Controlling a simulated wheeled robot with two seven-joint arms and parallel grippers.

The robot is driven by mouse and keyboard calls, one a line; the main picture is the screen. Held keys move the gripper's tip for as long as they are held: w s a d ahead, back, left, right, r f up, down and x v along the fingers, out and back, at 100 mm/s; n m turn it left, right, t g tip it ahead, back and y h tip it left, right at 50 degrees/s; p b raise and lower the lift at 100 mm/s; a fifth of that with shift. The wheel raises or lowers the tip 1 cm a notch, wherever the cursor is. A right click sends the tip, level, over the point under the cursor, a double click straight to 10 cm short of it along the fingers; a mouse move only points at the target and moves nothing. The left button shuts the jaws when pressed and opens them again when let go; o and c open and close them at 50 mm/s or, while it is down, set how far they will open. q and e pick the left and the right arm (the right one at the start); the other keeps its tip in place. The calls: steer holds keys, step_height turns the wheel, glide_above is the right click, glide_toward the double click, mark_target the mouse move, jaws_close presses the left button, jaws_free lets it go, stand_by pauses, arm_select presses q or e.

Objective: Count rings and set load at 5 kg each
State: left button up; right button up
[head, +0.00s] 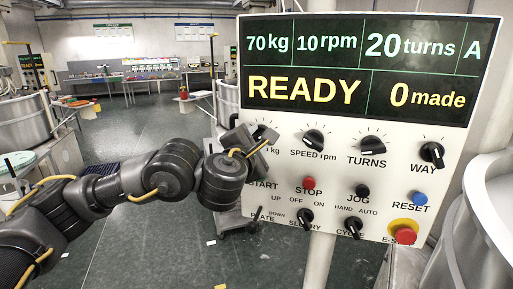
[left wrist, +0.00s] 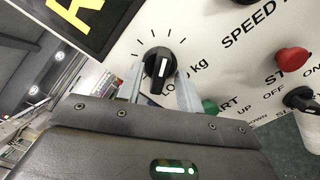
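The control panel (head: 340,165) fills the right of the head view. Its display (head: 370,70) reads 70 kg, 10 rpm, 20 turns, A, READY and 0 made. My left gripper (head: 262,142) is at the panel's upper left knob, which it mostly hides there. In the left wrist view the black load knob (left wrist: 158,66), beside a label ending in "kg", has a white pointer line. The fingers of my left gripper (left wrist: 160,85) stand apart on either side of it, with the knob between them; firm contact is not clear. I cannot make out any rings. My right gripper is out of view.
The speed knob (head: 314,139), turns knob (head: 373,145) and way knob (head: 432,153) sit right of the gripper. Below are the red stop button (head: 309,183), blue reset button (head: 420,198) and red emergency stop (head: 405,235). Open floor (head: 150,125) lies left.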

arm_select(q)
steer(key=shift+w, duration=0.2)
jaws_close()
